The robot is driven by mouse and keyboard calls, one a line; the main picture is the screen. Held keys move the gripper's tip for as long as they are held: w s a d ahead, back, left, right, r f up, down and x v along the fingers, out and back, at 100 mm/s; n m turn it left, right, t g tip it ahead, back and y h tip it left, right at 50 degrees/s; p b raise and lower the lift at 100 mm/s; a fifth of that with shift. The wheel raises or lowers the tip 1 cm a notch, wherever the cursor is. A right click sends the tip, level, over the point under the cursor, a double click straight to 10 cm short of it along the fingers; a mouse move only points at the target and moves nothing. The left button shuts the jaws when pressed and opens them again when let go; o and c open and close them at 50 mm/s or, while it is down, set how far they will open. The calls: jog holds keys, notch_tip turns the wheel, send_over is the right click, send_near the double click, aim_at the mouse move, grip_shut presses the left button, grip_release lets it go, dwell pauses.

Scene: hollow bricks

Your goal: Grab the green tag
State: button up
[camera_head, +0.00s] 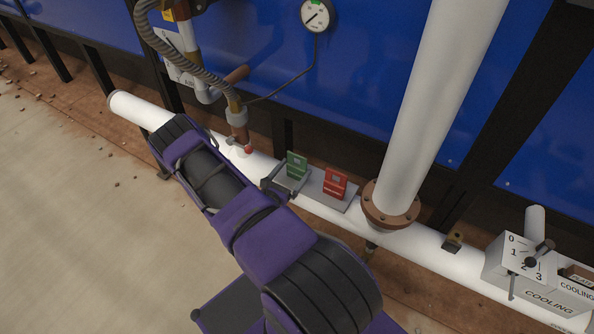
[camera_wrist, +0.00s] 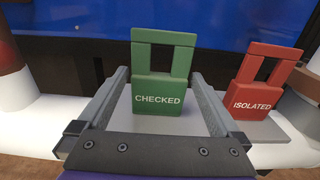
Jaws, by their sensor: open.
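The green tag (camera_head: 297,165) stands upright on a small grey plate (camera_head: 316,187) on the white pipe. In the wrist view the green tag (camera_wrist: 158,90) reads "CHECKED" and has a rectangular loop on top. My gripper (camera_wrist: 160,80) is open, with one finger on each side of the green tag as seen from the wrist; I cannot tell how far the fingertips reach around it. My gripper also shows in the head view (camera_head: 283,178), right by the green tag. Nothing is held.
A red tag (camera_wrist: 255,90) reading "ISOLATED" stands close to the right of the green one; it also shows in the head view (camera_head: 335,184). A thick white upright pipe (camera_head: 425,110) with a brown flange (camera_head: 391,205) rises farther right. A hose (camera_head: 180,55) and gauge (camera_head: 317,14) are behind.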

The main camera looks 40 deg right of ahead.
jog(key=shift+x, duration=1.1)
